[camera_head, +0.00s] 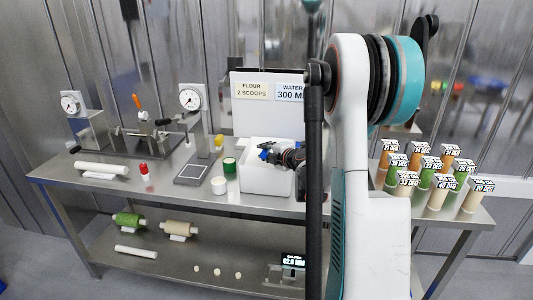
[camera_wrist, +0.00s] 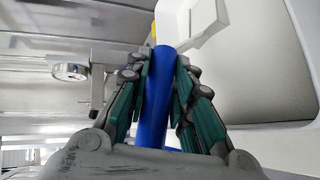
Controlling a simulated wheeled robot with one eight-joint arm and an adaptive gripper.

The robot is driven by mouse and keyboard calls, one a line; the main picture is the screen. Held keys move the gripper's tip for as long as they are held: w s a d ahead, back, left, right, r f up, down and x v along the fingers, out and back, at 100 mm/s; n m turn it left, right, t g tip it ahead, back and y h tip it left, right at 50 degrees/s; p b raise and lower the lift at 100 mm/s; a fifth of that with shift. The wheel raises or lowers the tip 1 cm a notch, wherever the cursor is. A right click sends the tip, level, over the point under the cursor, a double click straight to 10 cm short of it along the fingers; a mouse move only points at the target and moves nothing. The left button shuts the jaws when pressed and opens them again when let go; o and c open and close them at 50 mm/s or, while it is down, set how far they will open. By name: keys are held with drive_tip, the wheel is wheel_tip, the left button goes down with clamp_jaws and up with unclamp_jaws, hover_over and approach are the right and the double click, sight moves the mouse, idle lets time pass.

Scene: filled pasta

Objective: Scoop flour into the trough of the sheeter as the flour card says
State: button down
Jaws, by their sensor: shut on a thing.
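My gripper (camera_head: 277,157) is shut on a blue handle (camera_wrist: 163,85), seen upright between the green finger pads in the wrist view. In the head view the gripper is at the white bin (camera_head: 262,182), at its upper rim. A white angular piece (camera_wrist: 200,28) lies beyond the handle; I cannot tell whether it is the scoop's bowl. The flour card (camera_head: 252,90) reads "FLOUR 2 SCOOPS". A metal machine with an orange-tipped lever (camera_head: 138,103) stands at the left, probably the sheeter; its trough is not clear. The bin's contents are hidden.
The water card (camera_head: 289,93) is partly hidden by my arm. Labelled cylinders (camera_head: 437,200) stand at the right.

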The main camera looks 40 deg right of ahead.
drive_tip(key=shift+r+p, duration=3.35)
drive_tip(key=shift+r, duration=2.2)
